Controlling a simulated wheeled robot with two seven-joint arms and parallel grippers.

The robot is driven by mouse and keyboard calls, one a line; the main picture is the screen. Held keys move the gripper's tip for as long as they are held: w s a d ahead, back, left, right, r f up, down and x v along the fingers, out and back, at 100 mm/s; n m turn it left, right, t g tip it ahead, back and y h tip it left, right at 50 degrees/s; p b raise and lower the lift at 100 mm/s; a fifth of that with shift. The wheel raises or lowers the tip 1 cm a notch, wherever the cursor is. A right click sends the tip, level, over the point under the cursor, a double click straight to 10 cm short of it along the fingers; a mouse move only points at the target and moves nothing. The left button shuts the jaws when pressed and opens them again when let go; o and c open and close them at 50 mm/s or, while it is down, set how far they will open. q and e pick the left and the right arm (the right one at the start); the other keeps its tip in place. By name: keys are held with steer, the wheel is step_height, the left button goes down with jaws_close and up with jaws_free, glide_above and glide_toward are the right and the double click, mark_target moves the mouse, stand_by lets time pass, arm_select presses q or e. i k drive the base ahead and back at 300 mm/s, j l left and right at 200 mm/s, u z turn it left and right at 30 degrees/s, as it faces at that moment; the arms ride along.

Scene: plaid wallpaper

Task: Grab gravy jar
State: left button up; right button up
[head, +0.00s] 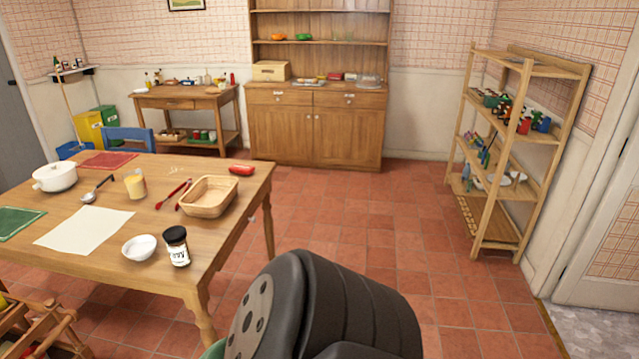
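A jar with a black lid, dark contents and a white label (176,247) stands upright at the near right part of the wooden dining table (226,240). It looks like the gravy jar, but its label is too small to read. A small white bowl (139,248) sits just left of it. Neither of my grippers is in view. A dark rounded part of my own arm fills the bottom middle of the view, to the right of the table, apart from the jar.
On the table are a wicker basket (208,197), red tongs (174,194), a glass jar with yellow contents (135,185), a ladle (98,189) and a white pot (55,177). A wooden shelf (516,150) stands at right. A wooden rack (45,330) is at lower left. Middle floor is clear.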

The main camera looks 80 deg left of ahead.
mark_target(174, 237)
steer(key=u, duration=3.65)
